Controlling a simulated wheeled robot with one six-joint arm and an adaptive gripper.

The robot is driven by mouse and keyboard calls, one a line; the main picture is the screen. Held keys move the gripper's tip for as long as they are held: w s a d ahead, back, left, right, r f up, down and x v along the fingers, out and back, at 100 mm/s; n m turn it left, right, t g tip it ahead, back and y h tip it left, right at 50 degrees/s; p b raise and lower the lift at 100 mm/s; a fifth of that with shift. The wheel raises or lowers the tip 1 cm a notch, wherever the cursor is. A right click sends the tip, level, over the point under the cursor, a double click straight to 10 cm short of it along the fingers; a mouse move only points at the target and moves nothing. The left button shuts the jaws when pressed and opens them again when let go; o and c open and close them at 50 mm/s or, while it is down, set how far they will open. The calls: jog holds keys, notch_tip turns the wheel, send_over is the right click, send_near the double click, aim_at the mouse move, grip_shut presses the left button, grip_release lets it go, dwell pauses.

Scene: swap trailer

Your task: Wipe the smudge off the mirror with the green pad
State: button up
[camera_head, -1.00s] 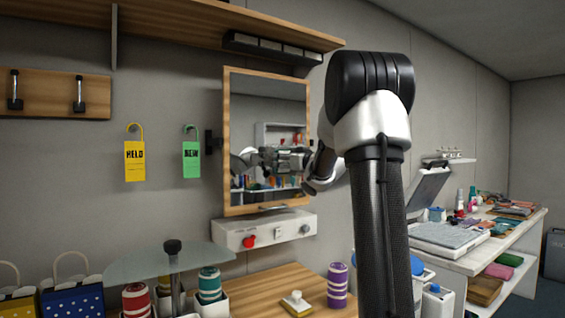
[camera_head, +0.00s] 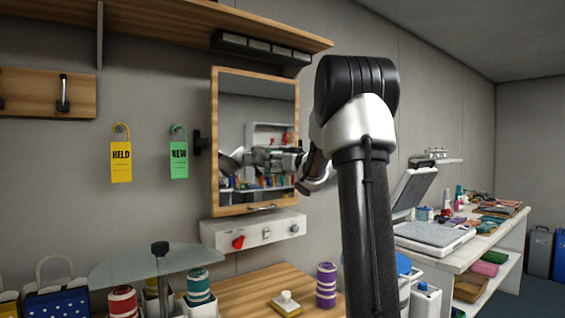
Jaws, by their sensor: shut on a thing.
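The mirror (camera_head: 240,103) hangs on the back wall in a wooden frame. My gripper (camera_head: 281,160) is small and dark in front of the right part of the glass, partly blended with its own reflection. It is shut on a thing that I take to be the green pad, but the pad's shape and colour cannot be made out. I cannot tell whether it touches the glass. No smudge can be made out on the mirror. My forearm stands right of the mirror and hides the wall behind it.
Below the mirror is a white box with a red knob (camera_head: 238,242). A yellow-based pad with a knob (camera_head: 286,303) lies on the wooden counter (camera_head: 238,293) beside a purple spool (camera_head: 326,285). Yellow (camera_head: 121,166) and green (camera_head: 179,161) tags hang at left. A cluttered white bench (camera_head: 460,262) stands right.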

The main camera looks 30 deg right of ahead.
aim_at(251, 154)
jog(key=shift+s+a, duration=0.15)
jog(key=shift+a, duration=4.75)
jog(key=shift+r, duration=1.1)
jog(key=shift+d, duration=6.1)
jog(key=shift+a, duration=6.05)
jog(key=shift+s+d, duration=0.1)
jog(key=shift+s, duration=2.8)
